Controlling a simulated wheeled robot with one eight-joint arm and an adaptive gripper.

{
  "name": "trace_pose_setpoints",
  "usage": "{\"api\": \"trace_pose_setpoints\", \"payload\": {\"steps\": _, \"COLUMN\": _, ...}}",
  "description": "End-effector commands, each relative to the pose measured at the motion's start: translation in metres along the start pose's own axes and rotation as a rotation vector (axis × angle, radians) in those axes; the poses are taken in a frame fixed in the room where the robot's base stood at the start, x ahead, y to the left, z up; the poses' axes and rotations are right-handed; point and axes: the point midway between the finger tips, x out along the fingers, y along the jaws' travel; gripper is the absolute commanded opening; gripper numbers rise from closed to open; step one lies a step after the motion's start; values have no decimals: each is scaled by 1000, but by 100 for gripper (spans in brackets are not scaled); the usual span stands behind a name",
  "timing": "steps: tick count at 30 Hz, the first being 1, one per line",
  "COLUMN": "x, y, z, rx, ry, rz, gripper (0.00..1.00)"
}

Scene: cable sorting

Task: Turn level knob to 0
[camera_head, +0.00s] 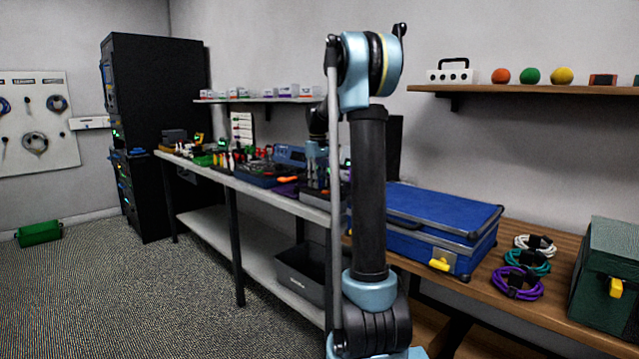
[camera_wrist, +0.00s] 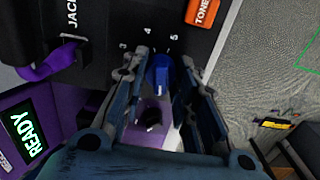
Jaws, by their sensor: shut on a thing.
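A blue knob (camera_wrist: 160,76) stands on a dark panel (camera_wrist: 105,22) in the wrist view, with the numbers 3, 4 and 5 around its far side. My gripper (camera_wrist: 163,62) has a finger on each side of the knob and is shut on it. In the head view my gripper is small over the far bench, and the knob cannot be made out.
A green READY display (camera_wrist: 27,132) is at left. In the head view a blue case (camera_head: 440,210) and coiled cables (camera_head: 517,282) lie on the wooden bench.

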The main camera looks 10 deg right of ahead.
Motion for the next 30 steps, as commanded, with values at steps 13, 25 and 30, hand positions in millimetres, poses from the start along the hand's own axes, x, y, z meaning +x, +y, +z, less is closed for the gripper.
{"api": "trace_pose_setpoints", "payload": {"steps": 13, "x": 0, "y": 4, "z": 1, "rx": -26, "ry": -1, "rz": 6, "gripper": 3}}
{"api": "trace_pose_setpoints", "payload": {"steps": 25, "x": 0, "y": 2, "z": 0, "rx": -27, "ry": 0, "rz": 3, "gripper": 47}}
{"api": "trace_pose_setpoints", "payload": {"steps": 30, "x": -2, "y": 1, "z": 0, "rx": -27, "ry": 0, "rz": 2, "gripper": 47}}
